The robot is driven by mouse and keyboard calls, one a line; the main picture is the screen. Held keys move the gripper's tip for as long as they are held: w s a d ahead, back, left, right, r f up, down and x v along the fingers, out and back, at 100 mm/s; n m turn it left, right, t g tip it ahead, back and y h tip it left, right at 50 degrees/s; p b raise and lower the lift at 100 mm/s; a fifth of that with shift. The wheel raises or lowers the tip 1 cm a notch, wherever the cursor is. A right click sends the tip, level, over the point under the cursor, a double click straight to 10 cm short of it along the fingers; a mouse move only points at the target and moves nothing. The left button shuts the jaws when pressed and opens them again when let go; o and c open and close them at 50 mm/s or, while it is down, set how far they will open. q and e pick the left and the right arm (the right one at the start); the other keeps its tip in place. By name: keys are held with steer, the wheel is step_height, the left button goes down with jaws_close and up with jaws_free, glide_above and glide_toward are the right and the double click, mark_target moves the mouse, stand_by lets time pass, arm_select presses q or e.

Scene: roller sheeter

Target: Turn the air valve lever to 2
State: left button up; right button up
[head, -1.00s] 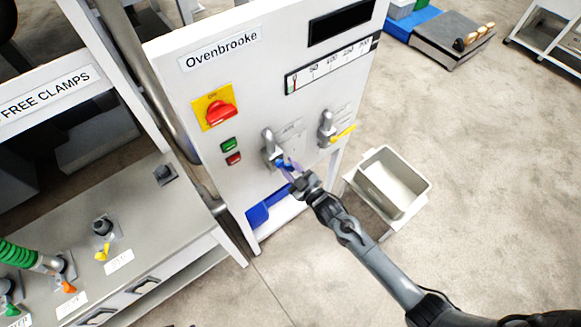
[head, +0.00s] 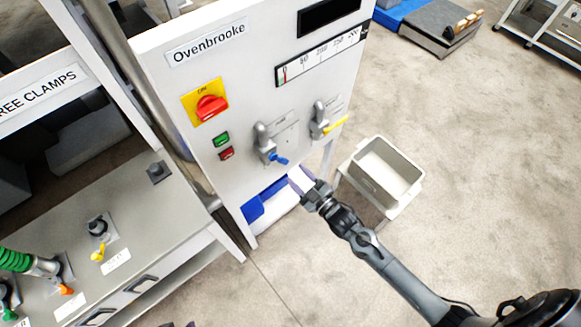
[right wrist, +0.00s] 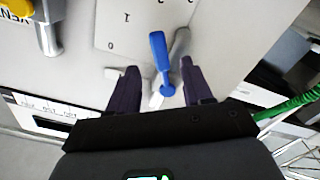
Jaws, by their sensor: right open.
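The air valve lever is a short blue handle (head: 279,159) on a grey valve (head: 264,141) on the front of the white Ovenbrooke panel. In the right wrist view the blue lever (right wrist: 160,58) points up the picture, with 0 and 1 printed to its left; the marks above its tip are cut off by the frame edge. My right gripper (head: 299,181) is open, just below and right of the lever. In the wrist view its dark fingers (right wrist: 160,72) stand on either side of the lever, apart from it. Small dark tips at the bottom edge may be my left gripper.
A second valve with a yellow lever (head: 336,125) sits to the right. A red rotary switch (head: 211,107) and green and red buttons (head: 222,139) are at left. A grey bin (head: 386,173) stands right of the panel. A workbench (head: 130,225) is at left.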

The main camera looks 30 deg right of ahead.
steer(key=v, duration=0.3)
stand_by(0.5)
